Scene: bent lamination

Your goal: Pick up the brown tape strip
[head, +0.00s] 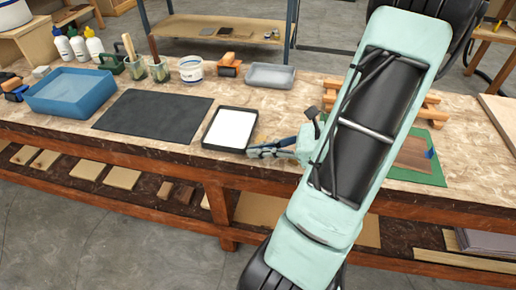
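My gripper (256,149) is low over the workbench at the right edge of a black tray (207,138) with a white sheet (231,129) in it. Its fingers point left, and I cannot tell whether they are open or shut. A small tan-brown piece (260,138) shows just behind the fingers. It is too small to tell whether it is the brown tape strip or whether it touches the gripper. My arm hides part of the bench to the right.
A dark mat (150,116) and a blue basin (70,92) lie to the left. A grey tray (270,75), a white tub (191,69) and brush pots stand behind. A green mat (436,177) with a brown sheet (412,154) is right of my arm.

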